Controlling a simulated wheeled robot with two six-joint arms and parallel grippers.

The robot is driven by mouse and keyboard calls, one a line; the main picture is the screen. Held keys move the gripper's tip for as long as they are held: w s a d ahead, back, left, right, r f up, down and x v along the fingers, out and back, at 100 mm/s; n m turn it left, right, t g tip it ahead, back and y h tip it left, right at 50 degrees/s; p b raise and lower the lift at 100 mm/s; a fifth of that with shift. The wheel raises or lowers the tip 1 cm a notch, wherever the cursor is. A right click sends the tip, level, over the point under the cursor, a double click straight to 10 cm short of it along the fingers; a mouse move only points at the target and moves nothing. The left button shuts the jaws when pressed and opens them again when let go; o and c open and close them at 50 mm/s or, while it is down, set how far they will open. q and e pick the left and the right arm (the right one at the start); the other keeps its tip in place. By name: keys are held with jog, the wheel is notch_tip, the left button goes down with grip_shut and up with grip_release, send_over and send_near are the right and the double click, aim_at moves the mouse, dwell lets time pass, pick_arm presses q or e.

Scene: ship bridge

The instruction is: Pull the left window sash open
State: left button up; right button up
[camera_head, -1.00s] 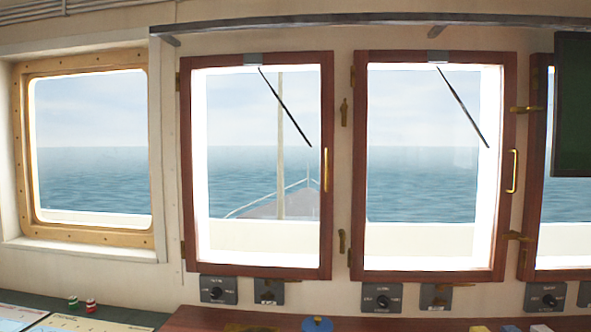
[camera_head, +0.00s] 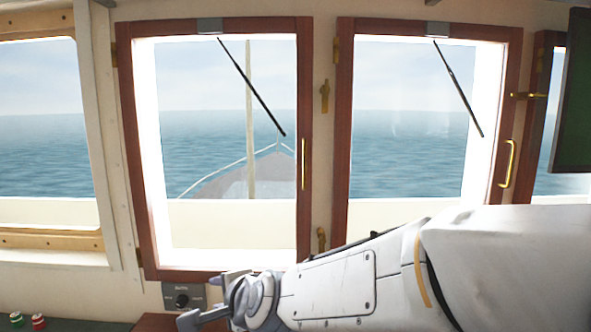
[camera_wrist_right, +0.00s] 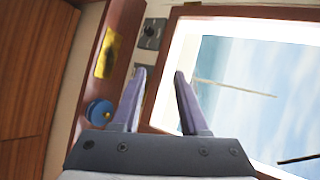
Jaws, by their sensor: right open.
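The left window sash (camera_head: 305,120) has a red-brown wooden frame around a bright pane and looks shut. A thin upright brass handle (camera_head: 303,163) is on its right stile. The sash frame also seems to show, turned sideways, in the right wrist view (camera_wrist_right: 245,13). My right arm comes in from the right in the head view. My right gripper (camera_head: 208,300) is below the sash, low and left of the handle, by the control box. In the wrist view its two fingers (camera_wrist_right: 160,74) are apart with nothing between them. My left gripper is out of view.
A second red-brown sash (camera_head: 344,120) with a brass handle (camera_head: 507,164) is to the right. A dark screen (camera_head: 572,90) hangs at the right edge. A control box (camera_head: 183,297) is under the left sash. A blue round object (camera_wrist_right: 100,112) and brass plate (camera_wrist_right: 108,52) lie near the gripper.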

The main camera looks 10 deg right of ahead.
jog(key=w+d+r+m+t+h+p, duration=0.2)
jog(key=w+d+r+m+t+h, duration=0.15)
jog(key=w+r+m, duration=0.45)
jog(key=m+t+h+p, duration=0.2)
jog(key=m+h, duration=0.7)
jog(key=m, duration=0.9)
send_near(304, 164)
jog(key=p+x, duration=0.5)
jog(key=x, duration=0.2)
jog(key=shift+w+d+r, duration=0.1)
jog(key=shift+d, duration=0.05)
jog(key=shift+w+d+y, duration=0.15)
jog(key=shift+w+y, duration=0.1)
jog(key=shift+w, duration=0.15)
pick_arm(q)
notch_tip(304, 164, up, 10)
pick_arm(e)
grip_shut()
